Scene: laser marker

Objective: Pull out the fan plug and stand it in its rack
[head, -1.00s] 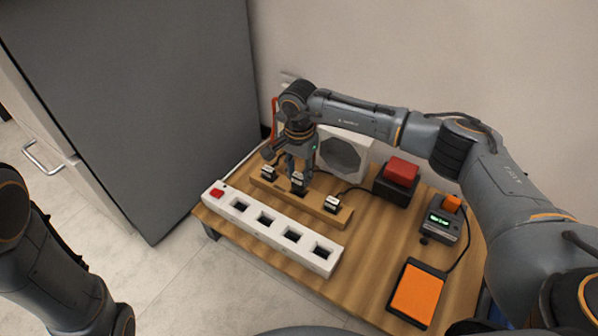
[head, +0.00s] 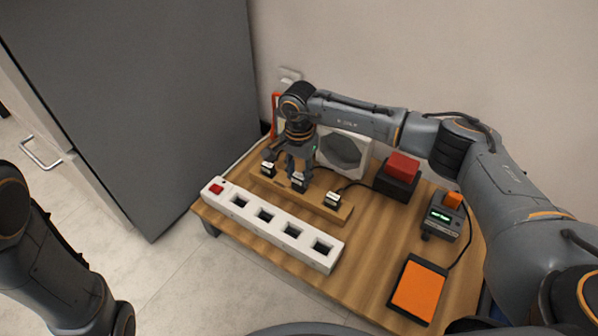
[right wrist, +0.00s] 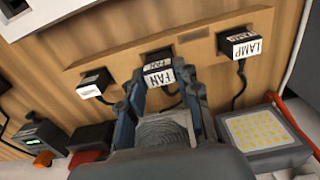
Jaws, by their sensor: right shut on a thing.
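The fan plug (right wrist: 158,72) has a white FAN label and shows between the fingertips in the right wrist view. In the head view it is a small black-and-white block (head: 298,184). My right gripper (right wrist: 160,92) is shut on it; it also shows in the head view (head: 297,174). The plug is at the FAN-labelled middle place of the wooden rack (head: 322,205); whether it is fully seated I cannot tell. The white power strip (head: 216,201) in front has empty dark sockets and a red switch. Of my left side only the arm shows; its gripper is out of view.
The LAMP plug (right wrist: 240,46) and a third plug (right wrist: 95,84) stand in the rack on either side. Behind are the fan box (head: 343,152) and a red-topped button box (head: 402,168). An orange pad (head: 418,290) lies front right.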

